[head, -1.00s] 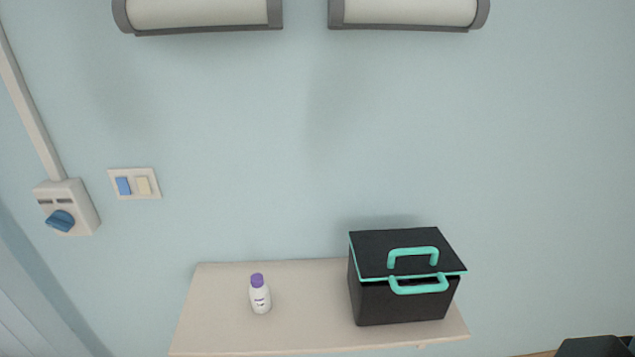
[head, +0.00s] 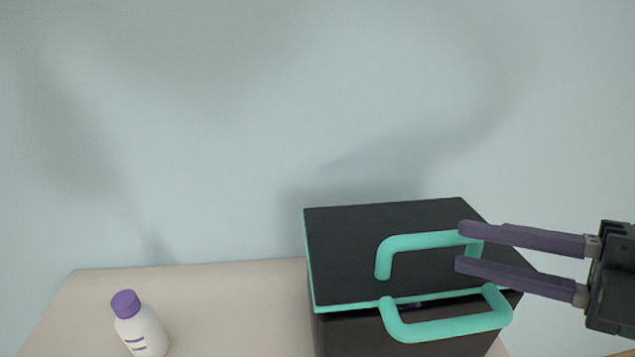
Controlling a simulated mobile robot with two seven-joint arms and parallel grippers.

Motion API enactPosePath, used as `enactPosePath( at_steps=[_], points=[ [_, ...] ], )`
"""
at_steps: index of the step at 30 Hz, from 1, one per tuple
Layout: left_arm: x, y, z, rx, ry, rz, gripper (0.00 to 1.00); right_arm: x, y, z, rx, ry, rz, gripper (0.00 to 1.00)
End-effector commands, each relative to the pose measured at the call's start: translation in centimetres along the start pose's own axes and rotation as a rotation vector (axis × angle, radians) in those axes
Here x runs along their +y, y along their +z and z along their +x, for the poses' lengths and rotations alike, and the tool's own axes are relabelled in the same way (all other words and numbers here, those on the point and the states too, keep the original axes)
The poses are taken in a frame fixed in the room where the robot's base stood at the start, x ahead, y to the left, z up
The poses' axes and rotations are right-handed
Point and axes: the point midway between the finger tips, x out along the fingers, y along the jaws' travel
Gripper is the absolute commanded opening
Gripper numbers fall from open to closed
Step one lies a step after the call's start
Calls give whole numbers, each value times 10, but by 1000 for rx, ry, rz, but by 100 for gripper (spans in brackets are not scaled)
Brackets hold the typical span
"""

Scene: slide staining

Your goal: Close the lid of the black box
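The black box (head: 335,335) stands on the shelf against the wall, its lower part cut off by the picture's bottom edge. Its black lid (head: 345,245) with a teal edge lies over the top. A dark gap with a bit of purple shows under the lid's front edge, so the lid looks slightly raised there. A teal handle (head: 415,242) sits on the lid; another teal handle (head: 440,328) is on the box front. My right gripper (head: 461,246) comes in from the right, fingers apart, over the lid handle's right end. I cannot tell if it touches. My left gripper is out of view.
A white bottle with a purple cap (head: 141,325) stands on the pale shelf (head: 230,300) to the left of the box. The shelf between bottle and box is clear. The plain wall (head: 200,120) rises close behind the box.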

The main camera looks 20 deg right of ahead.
Motion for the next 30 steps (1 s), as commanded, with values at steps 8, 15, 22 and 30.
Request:
enactPosePath(
  at_steps=[8,15,22,30],
  points=[
    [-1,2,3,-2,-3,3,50,2,0,43,-1,6,-1,32],
    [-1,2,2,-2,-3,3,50,2,0,73,-1,4,2,32],
    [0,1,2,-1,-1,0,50,1,0,86,-2,1,2,32],
    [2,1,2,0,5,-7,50,0,0,86,-1,0,3,32]
  ],
)
